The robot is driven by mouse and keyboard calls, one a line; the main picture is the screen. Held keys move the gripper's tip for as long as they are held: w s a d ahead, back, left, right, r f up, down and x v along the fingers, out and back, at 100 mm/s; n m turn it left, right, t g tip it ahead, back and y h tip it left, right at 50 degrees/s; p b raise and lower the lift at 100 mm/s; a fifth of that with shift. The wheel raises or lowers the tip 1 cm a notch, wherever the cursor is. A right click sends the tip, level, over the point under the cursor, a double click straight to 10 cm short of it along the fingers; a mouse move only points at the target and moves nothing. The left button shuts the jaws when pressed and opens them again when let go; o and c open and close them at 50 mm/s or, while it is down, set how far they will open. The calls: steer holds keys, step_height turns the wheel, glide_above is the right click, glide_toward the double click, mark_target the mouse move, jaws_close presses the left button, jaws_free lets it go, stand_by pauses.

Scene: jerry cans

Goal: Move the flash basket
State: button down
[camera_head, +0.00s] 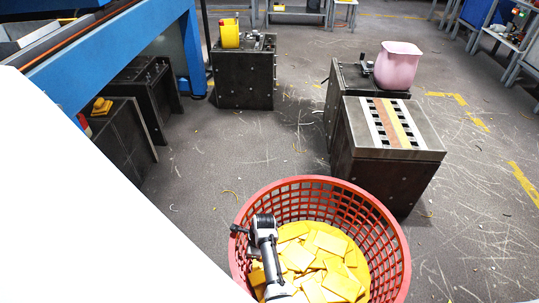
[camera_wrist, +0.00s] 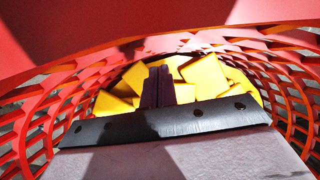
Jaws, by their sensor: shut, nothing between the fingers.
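The flash basket (camera_head: 395,255) is a round red-orange lattice basket on the floor at the bottom centre of the head view. Yellow flat flash pieces (camera_head: 325,262) lie heaped in it. Its lattice wall (camera_wrist: 285,75) curves around the wrist view, with the yellow pieces (camera_wrist: 205,75) beyond the fingers. My gripper (camera_wrist: 158,72) has its two dark fingers together, shut and empty, pointing toward the pieces inside the basket. In the head view my arm's end is over the left part of the basket; the fingertips are hard to make out there. Whether they touch any piece I cannot tell.
A dark box with a slatted striped top (camera_head: 390,125) stands behind and right of the basket. A pink container (camera_head: 397,65) sits on a machine behind it. A yellow jerry can (camera_head: 229,33) stands on another dark machine. Scratched floor (camera_head: 235,150) is open between them.

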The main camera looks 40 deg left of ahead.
steer(key=s+a+b, duration=0.2)
steer(key=s+a, duration=0.4)
steer(key=a, duration=0.3)
steer(key=s+a+b, duration=0.1)
steer(key=s+a, duration=0.5)
steer(key=a, duration=0.2)
steer(key=shift+s+a+b, duration=0.3)
steer(key=shift+a+b, duration=0.05)
steer(key=shift+b, duration=0.05)
